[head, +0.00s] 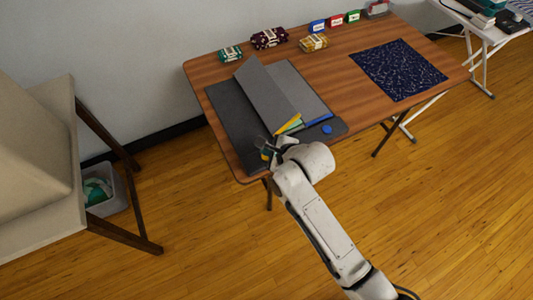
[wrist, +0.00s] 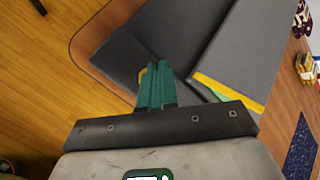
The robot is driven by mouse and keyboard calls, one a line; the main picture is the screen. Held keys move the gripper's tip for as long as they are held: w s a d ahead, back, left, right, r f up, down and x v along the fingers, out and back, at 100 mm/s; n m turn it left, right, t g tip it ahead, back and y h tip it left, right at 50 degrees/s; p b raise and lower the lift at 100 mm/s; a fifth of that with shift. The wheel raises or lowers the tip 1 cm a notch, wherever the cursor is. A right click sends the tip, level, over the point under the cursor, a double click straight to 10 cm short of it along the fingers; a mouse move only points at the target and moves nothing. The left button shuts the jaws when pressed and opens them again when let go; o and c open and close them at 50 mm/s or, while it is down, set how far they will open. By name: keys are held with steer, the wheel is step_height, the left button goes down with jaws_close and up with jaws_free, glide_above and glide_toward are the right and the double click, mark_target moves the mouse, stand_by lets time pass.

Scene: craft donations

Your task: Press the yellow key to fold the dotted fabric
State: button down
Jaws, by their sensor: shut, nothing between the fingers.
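A dark grey folding board (head: 228,108) lies on the wooden table, with a grey flap (head: 264,92) raised at a tilt. Yellow, green and blue edges show under the flap; what lies beneath is mostly hidden. My gripper (wrist: 155,70) has teal fingers, shut and empty, over the board's near left corner. A yellow key (wrist: 141,76) shows partly behind the fingertips; touching or just apart, I cannot tell. A blue key (head: 327,129) sits at the board's near right corner. A navy fabric with pale specks (head: 398,70) lies flat on the table's right.
Folded fabric bundles in teal (head: 230,54), maroon (head: 269,38) and yellow (head: 313,42) stand at the table's back. Small coloured blocks (head: 335,20) stand behind them.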

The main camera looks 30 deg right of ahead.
step_height(320, 180, up, 5)
steer(key=p, duration=0.5)
steer(key=shift+r, duration=0.1)
stand_by(0.5)
steer(key=shift+s+d, duration=0.15)
steer(key=shift+s, duration=0.05)
steer(key=s+d+n+g+h, duration=0.1)
steer(key=s+d+n+g, duration=0.2)
steer(key=s+n, duration=0.9)
steer(key=s+d+n+g+h, duration=0.1)
steer(key=s+d+n+g, duration=0.3)
steer(key=s+n, duration=0.8)
steer(key=s+g, duration=0.1)
steer(key=s, duration=0.3)
steer(key=shift+d+r, duration=0.15)
steer(key=shift+d, duration=0.1)
